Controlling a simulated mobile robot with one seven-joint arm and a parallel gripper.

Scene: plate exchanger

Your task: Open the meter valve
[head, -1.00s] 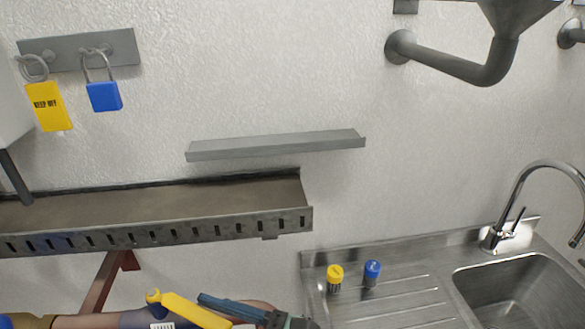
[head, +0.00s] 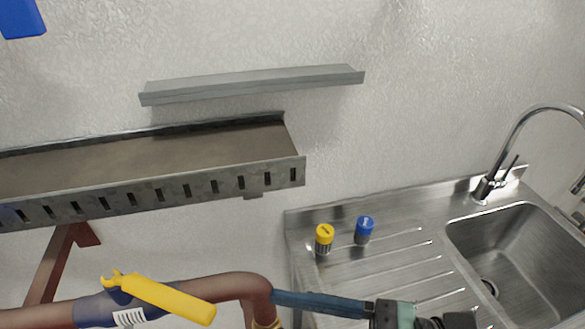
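A yellow lever (head: 163,299) lies slantwise across a reddish-brown pipe (head: 235,286) at the bottom left of the head view. Behind it the pipe has a dark blue band (head: 95,310) with a white barcode label. The lever is the only valve-like handle I see; no marking shows whether it is the meter valve. A long blue bar (head: 318,303) on a teal and black body (head: 392,315) looks like my gripper. Its tip is at the pipe bend, right of the lever and apart from it. Whether it touches the pipe, and whether its fingers are open, cannot be told.
A slotted metal tray (head: 150,195) is on the wall above the pipe, with a thin ledge (head: 250,84) higher up. A steel sink (head: 515,245) is at right. A yellow-capped (head: 324,236) and a blue-capped container (head: 364,228) stand on its drainboard (head: 400,262).

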